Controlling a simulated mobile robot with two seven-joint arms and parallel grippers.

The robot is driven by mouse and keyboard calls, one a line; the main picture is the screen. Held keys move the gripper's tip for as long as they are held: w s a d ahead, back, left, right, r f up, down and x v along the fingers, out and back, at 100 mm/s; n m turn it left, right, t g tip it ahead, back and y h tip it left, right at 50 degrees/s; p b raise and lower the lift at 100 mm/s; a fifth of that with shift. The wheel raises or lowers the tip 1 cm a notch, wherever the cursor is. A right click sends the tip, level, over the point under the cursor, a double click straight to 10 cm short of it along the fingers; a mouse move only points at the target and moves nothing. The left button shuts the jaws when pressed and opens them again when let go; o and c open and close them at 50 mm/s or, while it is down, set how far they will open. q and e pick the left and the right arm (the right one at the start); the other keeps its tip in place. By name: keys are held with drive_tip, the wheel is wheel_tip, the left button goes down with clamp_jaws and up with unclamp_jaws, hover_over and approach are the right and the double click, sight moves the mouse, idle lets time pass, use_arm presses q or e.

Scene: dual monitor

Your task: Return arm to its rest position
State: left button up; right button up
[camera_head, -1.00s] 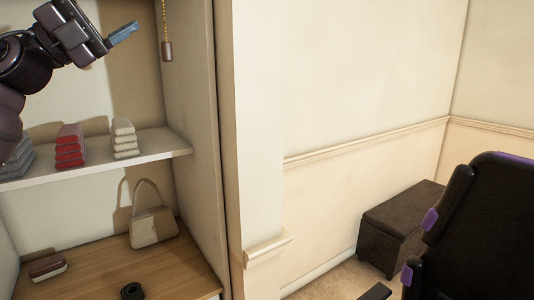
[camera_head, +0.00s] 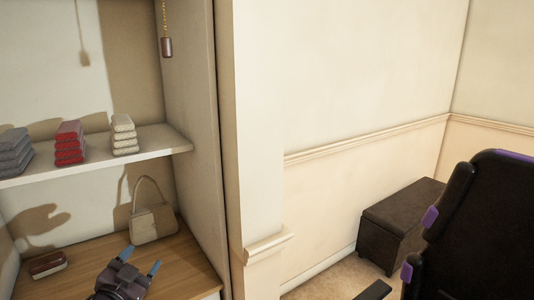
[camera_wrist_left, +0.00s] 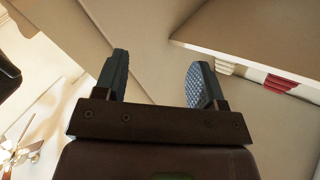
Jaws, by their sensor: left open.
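My left gripper (camera_head: 139,262) shows at the bottom of the head view, in front of the closet's wooden lower surface (camera_head: 190,264). Its two blue-grey fingers are spread, with nothing between them. The left wrist view also shows the open, empty fingers (camera_wrist_left: 158,80), with the underside of the shelf and part of a room beyond. My right gripper is not in view.
A white shelf (camera_head: 165,142) holds folded grey (camera_head: 14,152), red (camera_head: 69,142) and cream (camera_head: 124,134) stacks. Below are a beige handbag (camera_head: 153,224) and a dark red case (camera_head: 48,264). A brown ottoman (camera_head: 400,222) and a black chair (camera_head: 485,230) stand right.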

use_arm(q)
drive_tip(key=s+d+f+n+g+y, duration=0.1)
drive_tip(key=s+f+n+g, duration=0.5)
drive_tip(key=s+f, duration=1.8)
drive_tip(key=shift+s+f+g+y, duration=0.15)
drive_tip(key=shift+s+g+y, duration=0.15)
drive_tip(key=shift+s+y, duration=0.5)
drive_tip(key=shift+w, duration=0.15)
